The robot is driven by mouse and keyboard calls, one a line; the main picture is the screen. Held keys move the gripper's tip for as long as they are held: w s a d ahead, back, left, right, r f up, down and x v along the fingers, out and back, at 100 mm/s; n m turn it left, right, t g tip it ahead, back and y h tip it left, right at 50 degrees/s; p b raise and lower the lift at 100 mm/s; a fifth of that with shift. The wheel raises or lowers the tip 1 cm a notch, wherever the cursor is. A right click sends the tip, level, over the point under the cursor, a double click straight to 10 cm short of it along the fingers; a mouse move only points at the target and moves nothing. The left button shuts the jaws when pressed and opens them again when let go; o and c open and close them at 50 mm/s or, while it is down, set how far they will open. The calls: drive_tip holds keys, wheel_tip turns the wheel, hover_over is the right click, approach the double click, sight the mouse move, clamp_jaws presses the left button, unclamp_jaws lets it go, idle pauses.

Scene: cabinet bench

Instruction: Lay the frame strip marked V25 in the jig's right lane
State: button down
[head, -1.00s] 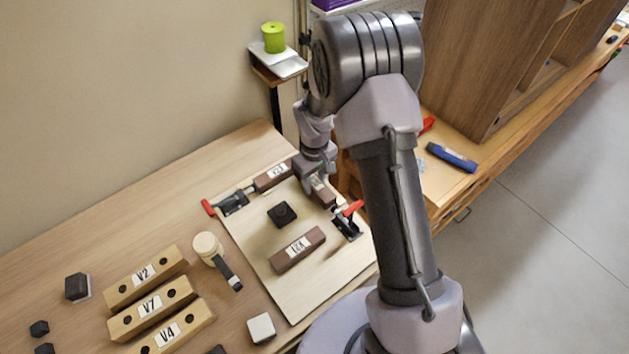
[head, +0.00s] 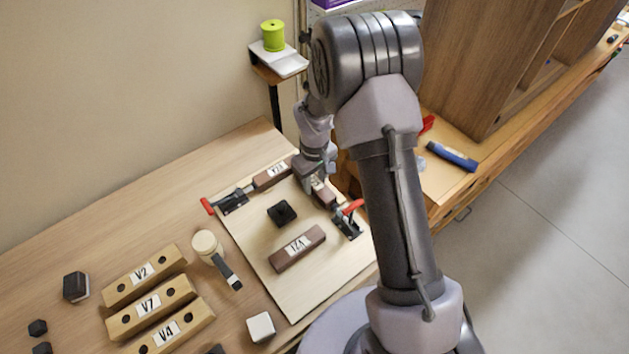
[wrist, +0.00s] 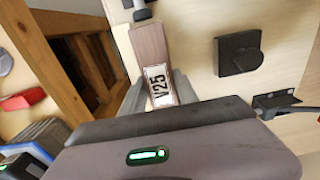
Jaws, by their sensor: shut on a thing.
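My gripper (wrist: 158,92) is shut on the frame strip marked V25 (wrist: 150,45), a dark brown bar with a white label. In the head view the strip (head: 325,194) shows partly beside my gripper (head: 317,180), at the far right edge of the jig (head: 304,292), a pale board. It lies near the right clamp (head: 347,222), which has a red handle. Whether the strip touches the board cannot be told. A black block (head: 282,213) sits mid-board; it also shows in the wrist view (wrist: 240,53).
Another brown strip (head: 270,178) lies at the jig's back edge near the left clamp (head: 232,203). A brown labelled strip (head: 298,248) lies on the board's front half. Wooden bars V2 (head: 145,276), V7 (head: 150,307) and V4 (head: 175,332) lie left, near a round-headed mallet (head: 207,244).

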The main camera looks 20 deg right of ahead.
drive_tip(key=c, duration=0.9)
unclamp_jaws()
drive_tip(key=shift+s+f, duration=0.1)
drive_tip(key=shift+o, duration=0.2)
drive_tip(key=shift+r+p, duration=2.45)
drive_tip(key=shift+r, duration=1.05)
drive_tip(key=shift+r, duration=0.15)
drive_tip(key=s+a+r+m+t+b, duration=0.1)
drive_tip(key=s+r+m+t+b, duration=0.15)
drive_tip(key=s+r, duration=0.4)
drive_tip(key=s+a+r+m+t+b, duration=0.1)
drive_tip(key=s+r+m+b, duration=0.2)
drive_tip(key=r, duration=0.7)
drive_tip(key=s+m+b, duration=0.1)
drive_tip(key=s, duration=0.4)
drive_tip(key=s+a+r+m+t+y+b, duration=0.1)
drive_tip(key=s+b, duration=0.1)
drive_tip(key=s, duration=0.2)
drive_tip(key=s+a+m+t+y+b, duration=0.1)
drive_tip(key=s+b, duration=0.1)
drive_tip(key=s, duration=0.3)
drive_tip(key=shift+s+r+m, duration=0.25)
drive_tip(key=shift+s+r, duration=0.05)
